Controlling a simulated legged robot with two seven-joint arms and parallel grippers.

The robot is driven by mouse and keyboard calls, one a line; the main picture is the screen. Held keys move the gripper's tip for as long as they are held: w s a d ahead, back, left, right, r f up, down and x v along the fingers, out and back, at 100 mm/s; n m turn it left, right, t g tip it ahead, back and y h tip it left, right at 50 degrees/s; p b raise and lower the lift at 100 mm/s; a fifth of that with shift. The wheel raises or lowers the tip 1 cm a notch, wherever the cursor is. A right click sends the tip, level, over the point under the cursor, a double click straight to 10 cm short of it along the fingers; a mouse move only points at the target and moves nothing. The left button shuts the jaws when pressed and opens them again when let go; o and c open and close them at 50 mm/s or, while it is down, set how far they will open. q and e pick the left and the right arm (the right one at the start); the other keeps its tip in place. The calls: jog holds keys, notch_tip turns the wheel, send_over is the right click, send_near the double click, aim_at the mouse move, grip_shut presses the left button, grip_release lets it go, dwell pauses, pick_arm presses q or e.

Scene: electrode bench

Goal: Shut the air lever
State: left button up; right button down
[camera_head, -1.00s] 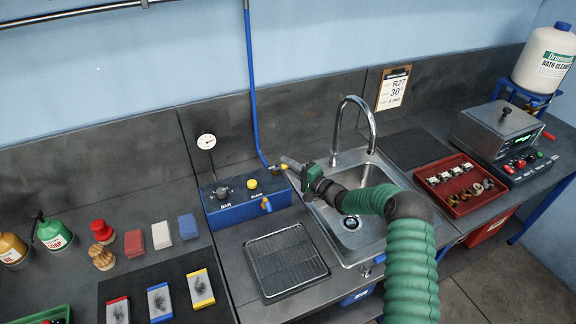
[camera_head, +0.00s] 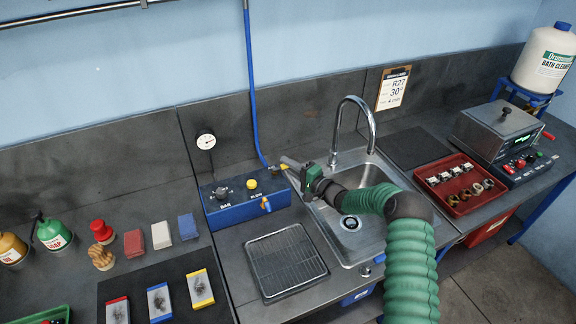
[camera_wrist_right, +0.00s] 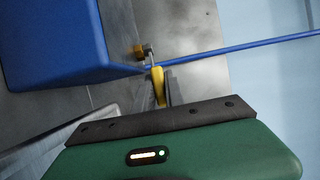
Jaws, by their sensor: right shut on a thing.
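The air lever is a small yellow handle (camera_wrist_right: 158,85) on a brass fitting (camera_wrist_right: 138,51), where the blue hose meets the blue box. In the head view the lever and fitting are small beside my fingertips, and mostly covered by them. My right gripper (camera_head: 290,164) reaches in from the right over the sink and is shut on the yellow lever. In the right wrist view the lever stands between the grey fingers, just beyond my gripper's dark front edge; its lower part is hidden. My left gripper is in neither view.
The blue box (camera_head: 228,213) with a black knob and a yellow button stands left of my gripper. The sink (camera_head: 352,240) and its tall faucet (camera_head: 371,128) lie close to my right arm.

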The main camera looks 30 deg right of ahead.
jog(key=shift+s+d+f, duration=0.1)
jog(key=shift+d+f, duration=0.05)
jog(key=shift+f, duration=0.1)
jog(key=shift+s+r+m+h+p, duration=0.25)
jog(key=shift+m+h+p, duration=0.3)
jog(key=shift+h, duration=0.15)
jog(key=shift+s+m+t+h, duration=0.2)
jog(key=shift+m+t+h, duration=0.2)
jog(key=shift+h, duration=0.2)
jog(key=shift+s+a+f+m+h+p, duration=0.15)
jog(key=shift+s+m+h+p, duration=0.15)
jog(key=shift+m+h, duration=0.6)
jog(key=shift+s+a+f+m+h+p, duration=0.2)
jog(key=shift+m+h, duration=0.25)
jog(key=shift+h, duration=0.85)
jog(key=c, duration=1.6)
grip_release()
jog(key=shift+d, duration=0.1)
jog(key=shift+o, duration=1)
jog(key=shift+r, duration=0.1)
jog(key=shift+d, duration=0.1)
